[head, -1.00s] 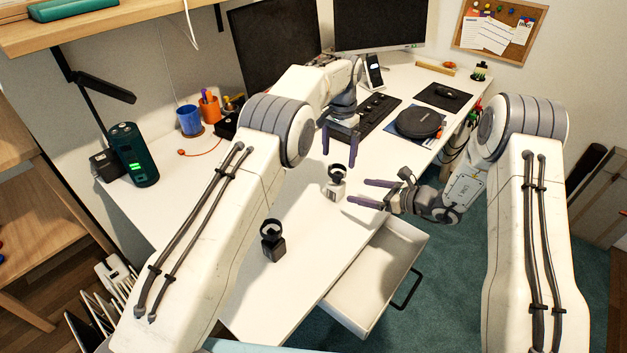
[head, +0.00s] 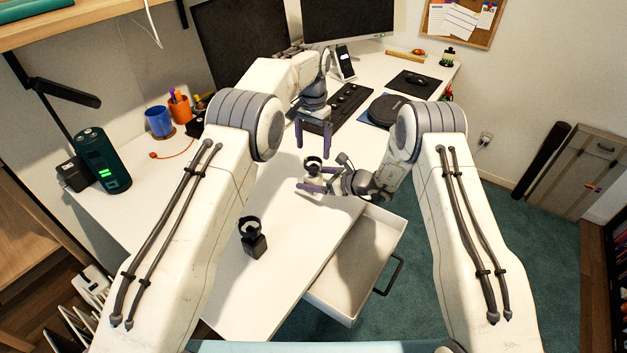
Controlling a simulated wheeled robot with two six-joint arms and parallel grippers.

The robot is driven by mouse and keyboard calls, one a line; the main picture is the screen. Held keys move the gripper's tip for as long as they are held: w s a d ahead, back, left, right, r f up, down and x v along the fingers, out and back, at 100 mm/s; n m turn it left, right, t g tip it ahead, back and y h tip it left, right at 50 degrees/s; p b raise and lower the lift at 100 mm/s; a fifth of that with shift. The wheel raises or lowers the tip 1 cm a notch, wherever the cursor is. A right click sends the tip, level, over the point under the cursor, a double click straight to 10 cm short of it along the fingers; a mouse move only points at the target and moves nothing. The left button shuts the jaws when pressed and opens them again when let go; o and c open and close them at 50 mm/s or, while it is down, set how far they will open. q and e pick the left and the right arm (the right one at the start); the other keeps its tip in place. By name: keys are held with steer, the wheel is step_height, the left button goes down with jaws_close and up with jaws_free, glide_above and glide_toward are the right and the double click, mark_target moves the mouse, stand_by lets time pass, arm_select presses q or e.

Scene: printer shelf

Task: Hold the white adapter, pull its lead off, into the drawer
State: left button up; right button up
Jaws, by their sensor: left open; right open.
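The white adapter (head: 310,174) stands upright on the desk with a black looped lead (head: 313,162) on top. My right gripper (head: 304,182) is open and low at the adapter, its near finger passing in front of it. The far finger is mostly hidden, so I cannot tell whether they touch. My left gripper (head: 313,146) is open and empty, pointing down just above and behind the lead. A similar black adapter (head: 255,245) with a black loop stands nearer on the desk. The white drawer (head: 385,222) is pulled out below the desk edge and looks empty.
A dark green cylinder (head: 103,163), a blue cup (head: 158,122) and an orange cup (head: 180,109) stand at the left. A keyboard (head: 343,106), a round black case (head: 387,111) and a mouse (head: 416,78) lie farther back. The desk around the black adapter is clear.

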mark_target(312, 161)
arm_select(q)
steer(key=shift+o, duration=0.3)
arm_select(e)
jaws_close()
arm_select(q)
steer(key=shift+o, duration=0.3)
steer(key=n, duration=0.1)
steer(key=r+n+t, duration=0.1)
steer(key=r+n+y, duration=0.1)
steer(key=n, duration=0.1)
steer(key=shift+s+d, duration=0.25)
steer(key=shift+s, duration=0.15)
steer(key=n, duration=0.1)
steer(key=s+r+n+t, duration=0.1)
steer(key=r+n+t, duration=0.1)
steer(key=n, duration=0.1)
steer(key=shift+s+d+y, duration=0.25)
steer(key=shift+s+y, duration=0.05)
steer(key=shift+s, duration=0.05)
steer(key=w+f+n, duration=0.1)
steer(key=f, duration=0.2)
steer(key=w+f+n+t, duration=0.1)
steer(key=f, duration=0.2)
steer(key=a+f, duration=0.1)
steer(key=f, duration=0.3)
steer(key=shift+w+f+n, duration=0.1)
steer(key=shift+w+n, duration=0.3)
jaws_close()
steer(key=shift+a, duration=0.15)
